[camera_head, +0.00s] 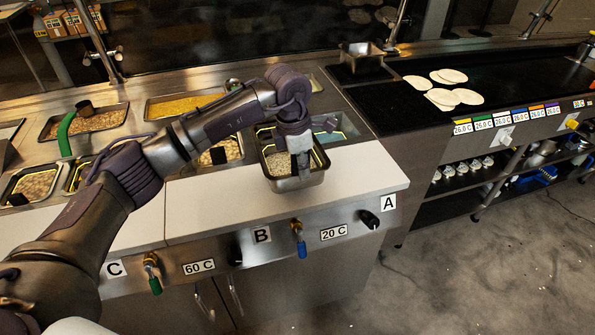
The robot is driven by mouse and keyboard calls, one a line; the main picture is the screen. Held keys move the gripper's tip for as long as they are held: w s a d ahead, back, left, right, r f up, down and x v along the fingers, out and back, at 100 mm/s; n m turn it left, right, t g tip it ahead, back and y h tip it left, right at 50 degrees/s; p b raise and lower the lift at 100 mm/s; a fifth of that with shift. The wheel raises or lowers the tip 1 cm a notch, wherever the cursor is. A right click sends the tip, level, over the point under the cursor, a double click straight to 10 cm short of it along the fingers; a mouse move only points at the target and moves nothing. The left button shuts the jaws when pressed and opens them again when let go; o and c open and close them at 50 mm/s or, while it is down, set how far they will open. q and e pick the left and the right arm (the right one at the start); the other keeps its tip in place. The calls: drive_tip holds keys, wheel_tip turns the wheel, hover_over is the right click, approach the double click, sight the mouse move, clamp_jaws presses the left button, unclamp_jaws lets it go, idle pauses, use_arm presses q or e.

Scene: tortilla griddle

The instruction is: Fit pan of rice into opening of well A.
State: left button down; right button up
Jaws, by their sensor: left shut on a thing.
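The pan of rice (297,183) is a small, deep metal pan with white rice in it. My left gripper (302,161) is shut on the pan, at its inner right part, and hides some of the rice. The pan is over the back part of the white counter ledge; I cannot tell how high it is held. The opening of well A (329,125), bluish inside with a yellow-lit edge, lies just behind and to the right of the pan, partly hidden by my gripper. The A label (388,203) is on the front panel. My right gripper is not in view.
Food pans, one of yellow corn (182,105), fill wells to the left. A white ledge (358,172) runs along the front, clear right of the pan. A black griddle (510,82) with several tortillas and an empty metal pan (361,57) are to the right.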

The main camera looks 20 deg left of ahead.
sight(298, 189)
use_arm(q)
drive_tip(key=shift+a+f, duration=0.3)
drive_tip(key=shift+a, duration=0.25)
drive_tip(key=shift+f+p, duration=0.85)
drive_tip(key=shift+f, duration=1)
drive_tip(key=c, duration=1.1)
unclamp_jaws()
drive_tip(key=shift+c, duration=0.2)
drive_tip(key=shift+f, duration=0.1)
